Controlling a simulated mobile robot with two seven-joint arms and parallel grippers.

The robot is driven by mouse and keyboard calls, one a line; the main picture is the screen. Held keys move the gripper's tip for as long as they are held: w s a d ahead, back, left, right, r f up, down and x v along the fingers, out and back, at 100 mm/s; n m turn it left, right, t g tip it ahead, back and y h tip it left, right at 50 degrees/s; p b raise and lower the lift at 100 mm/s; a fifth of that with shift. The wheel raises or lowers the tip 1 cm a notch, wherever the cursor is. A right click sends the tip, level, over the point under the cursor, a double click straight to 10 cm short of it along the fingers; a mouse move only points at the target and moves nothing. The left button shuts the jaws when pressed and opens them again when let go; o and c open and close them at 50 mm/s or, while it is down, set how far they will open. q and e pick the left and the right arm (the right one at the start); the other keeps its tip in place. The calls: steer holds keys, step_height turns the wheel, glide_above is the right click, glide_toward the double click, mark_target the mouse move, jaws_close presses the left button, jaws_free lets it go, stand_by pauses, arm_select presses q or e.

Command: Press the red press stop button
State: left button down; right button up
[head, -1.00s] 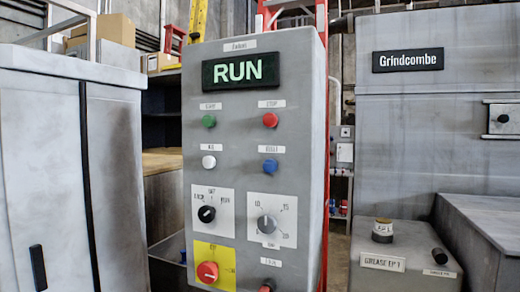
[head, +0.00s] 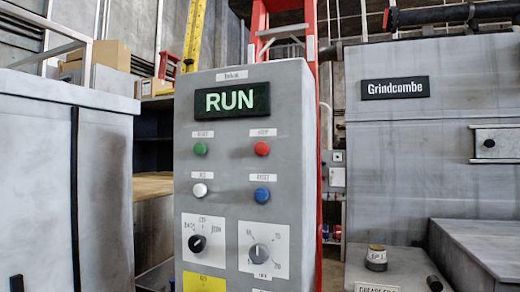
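The red stop button (head: 262,148) is a small round knob on the upper right of the grey control panel (head: 222,130), under a small white label. A green button (head: 200,149) sits level with it on the left. Above them a black display (head: 232,99) reads RUN in green. A white button (head: 200,190) and a blue button (head: 262,195) are in the row below. Neither of my grippers shows in the head view.
Two dials, the left dial (head: 197,243) and right dial (head: 259,254), are lower on the panel. A grey cabinet (head: 105,190) stands left, and the grey Grindcombe machine (head: 420,160) stands right. A red ladder (head: 260,30) is behind the panel.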

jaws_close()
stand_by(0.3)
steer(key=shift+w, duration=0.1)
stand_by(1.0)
